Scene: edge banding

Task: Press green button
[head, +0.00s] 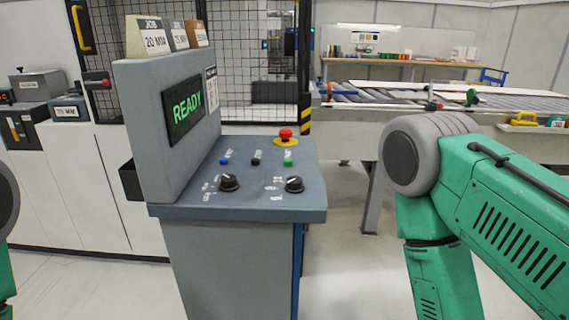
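The green button (288,162) is a small round button on the sloped top of the grey control console (245,212), at the right of a row with a black button (256,161) and a blue button (224,161). A red mushroom button (285,135) on a yellow base stands just behind it. My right arm shows as green and grey links at the right, apart from the console; its gripper is out of the frame. Only a sliver of my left arm shows at the left edge; its gripper is not visible. Nothing touches the green button.
Two black knobs (294,184) sit in front of the buttons. An upright panel with a screen reading READY (183,108) rises at the console's left. A roller conveyor (400,97) with boards stands behind at the right. A wire mesh fence (235,65) is behind the console.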

